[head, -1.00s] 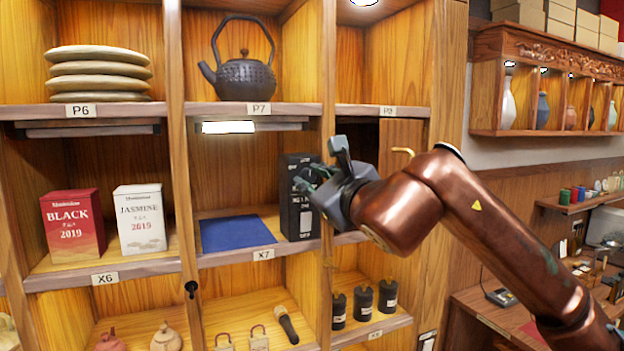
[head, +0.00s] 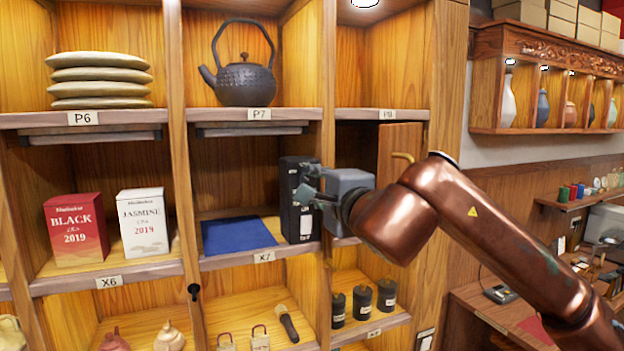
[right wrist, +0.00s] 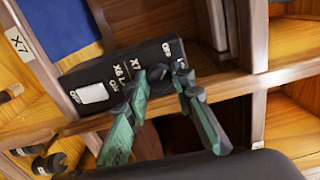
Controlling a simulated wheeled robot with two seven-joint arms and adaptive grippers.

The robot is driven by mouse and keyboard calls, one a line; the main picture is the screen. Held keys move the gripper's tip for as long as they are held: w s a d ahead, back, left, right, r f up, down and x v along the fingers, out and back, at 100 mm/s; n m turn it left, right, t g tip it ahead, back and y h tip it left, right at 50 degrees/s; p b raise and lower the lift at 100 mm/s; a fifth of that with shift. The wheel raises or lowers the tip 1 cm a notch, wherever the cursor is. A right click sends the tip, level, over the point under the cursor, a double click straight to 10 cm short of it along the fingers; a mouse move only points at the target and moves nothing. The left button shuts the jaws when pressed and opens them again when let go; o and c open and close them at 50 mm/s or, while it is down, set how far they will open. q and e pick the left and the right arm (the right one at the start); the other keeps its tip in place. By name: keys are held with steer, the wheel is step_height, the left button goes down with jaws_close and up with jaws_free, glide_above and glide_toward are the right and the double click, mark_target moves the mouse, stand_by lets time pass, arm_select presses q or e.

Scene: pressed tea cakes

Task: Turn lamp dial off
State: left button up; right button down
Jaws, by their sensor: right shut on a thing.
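A black control box (head: 292,222) with white lettering stands upright at the right side of compartment X7. Its round black dial (right wrist: 158,73) shows in the right wrist view, beside labels that read X6, X7 and OFF. My right gripper (head: 306,191) reaches in from the right and is shut on the dial; its green fingers (right wrist: 162,88) lie on either side of it in the wrist view. The lamp bar (head: 250,129) under shelf P7 is dark. The lamp bar (head: 90,135) under shelf P6 is dark too. My left gripper is not in view.
A blue mat (head: 238,236) lies in X7 left of the box. Red (head: 76,230) and white (head: 143,222) tea boxes stand in X6. A black teapot (head: 245,84) stands on P7. A wooden door (head: 400,150) with a brass handle is close above my wrist.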

steer(key=shift+n+p, duration=0.35)
steer(key=shift+n, duration=0.85)
steer(key=shift+f, duration=0.1)
steer(key=c, duration=1.7)
jaws_free()
steer(key=shift+o, duration=0.2)
steer(key=shift+s, duration=0.1)
steer(key=v, duration=1.2)
